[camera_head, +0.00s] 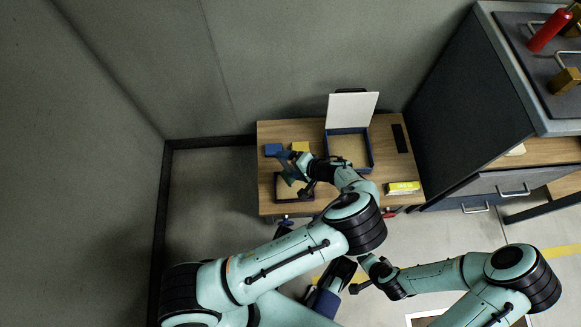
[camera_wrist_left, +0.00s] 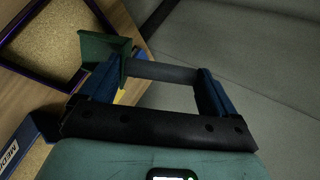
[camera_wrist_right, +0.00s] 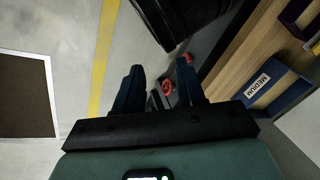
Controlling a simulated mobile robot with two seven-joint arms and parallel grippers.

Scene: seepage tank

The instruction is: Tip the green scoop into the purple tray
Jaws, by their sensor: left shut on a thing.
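My left gripper (camera_wrist_left: 158,86) is shut on the handle of the green scoop (camera_wrist_left: 107,56); the handle runs across between its two blue fingers. In the head view the scoop (camera_head: 289,176) is over the purple tray (camera_head: 279,197) at the table's front left, below my left gripper (camera_head: 288,158). The tray's purple rim (camera_wrist_left: 40,75) also shows at the upper left of the left wrist view, around a tan, speckled bottom. The scoop looks tilted; whether it holds anything is hidden. My right gripper (camera_wrist_right: 160,92) is open and empty, away from the table.
A blue box (camera_head: 370,152) with a raised white lid (camera_head: 351,110) stands right of the tray. A blue block (camera_head: 273,150) and a yellow block (camera_head: 300,147) lie behind it. A yellow-labelled item (camera_head: 403,187) and a black strip (camera_head: 400,138) lie at the right.

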